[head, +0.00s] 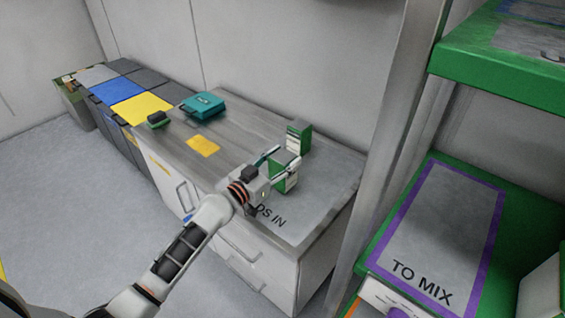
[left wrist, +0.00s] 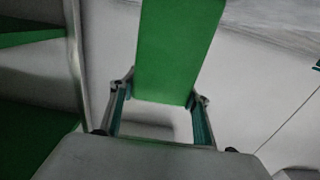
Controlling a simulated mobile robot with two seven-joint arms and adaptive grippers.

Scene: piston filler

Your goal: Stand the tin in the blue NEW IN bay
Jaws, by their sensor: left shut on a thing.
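A green and white box-shaped tin (head: 284,172) is between the fingers of my left gripper (head: 280,161), over the grey "…DS IN" area of the counter. In the left wrist view its plain green face (left wrist: 180,45) rises between the two fingers of the gripper (left wrist: 165,88), which is shut on it. I cannot tell whether its base touches the counter. A second, similar green and white tin (head: 299,136) stands just behind it. No NEW IN lettering is readable; a blue-edged patch (head: 530,12) shows on the upper green shelf at top right. My right gripper is out of view.
The grey-topped counter (head: 230,128) holds a teal case (head: 203,105), a yellow patch (head: 203,146) and a small dark-and-green item (head: 158,119). A grey post (head: 385,150) separates it from the green shelving. The purple-edged TO MIX bay (head: 435,230) is bare.

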